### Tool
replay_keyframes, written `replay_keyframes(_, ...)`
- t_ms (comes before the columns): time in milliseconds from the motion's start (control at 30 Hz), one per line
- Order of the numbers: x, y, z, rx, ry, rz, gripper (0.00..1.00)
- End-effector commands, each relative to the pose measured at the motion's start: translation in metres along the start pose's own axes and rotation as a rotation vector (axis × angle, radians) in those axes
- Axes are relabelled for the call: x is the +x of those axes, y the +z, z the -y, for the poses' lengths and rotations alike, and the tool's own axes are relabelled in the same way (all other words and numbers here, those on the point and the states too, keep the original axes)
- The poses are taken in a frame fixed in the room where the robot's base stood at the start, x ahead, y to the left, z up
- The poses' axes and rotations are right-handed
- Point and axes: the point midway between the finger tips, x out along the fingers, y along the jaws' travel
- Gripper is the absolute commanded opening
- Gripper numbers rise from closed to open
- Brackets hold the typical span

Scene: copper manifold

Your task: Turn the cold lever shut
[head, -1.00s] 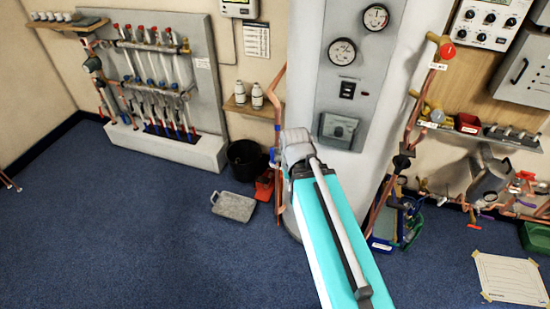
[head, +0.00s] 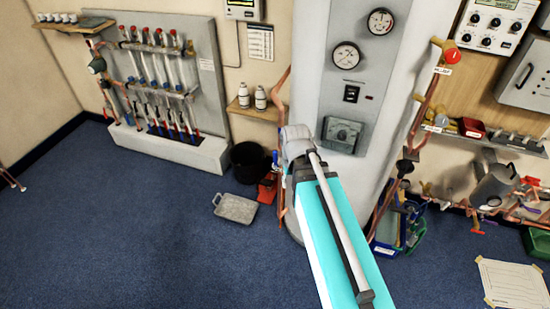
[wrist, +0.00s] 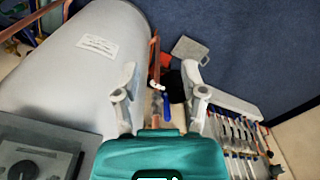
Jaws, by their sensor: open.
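A blue lever (wrist: 167,105) hangs beside a copper pipe in the wrist view, between my finger lines and beyond them. A small patch of its blue (head: 275,158) shows beside the arm in the head view. I take it to be the cold lever; no label on it is readable. My gripper (wrist: 166,78) is open, with nothing between its two grey fingers. The lever does not appear to be touched by either finger. In the head view my arm hides the gripper's fingers and part of the pipe.
The white tank (head: 318,90) stands right beside the pipe, close to my arm. A black bucket (head: 249,163) and grey tray (head: 236,208) are on the floor left of it. A manifold board (head: 165,85) is on the left wall.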

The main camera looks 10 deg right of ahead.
Motion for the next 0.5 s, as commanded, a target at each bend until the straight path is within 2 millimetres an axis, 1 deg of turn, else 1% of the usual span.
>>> replay_keyframes(33, -0.001, -0.017, 0.0, -0.004, 0.001, 0.0, 0.61)
replay_keyframes(167, -0.003, -0.055, 0.001, -0.017, 0.003, -0.001, 0.61)
replay_keyframes(500, -0.008, -0.169, 0.005, -0.059, 0.012, -0.001, 0.61)
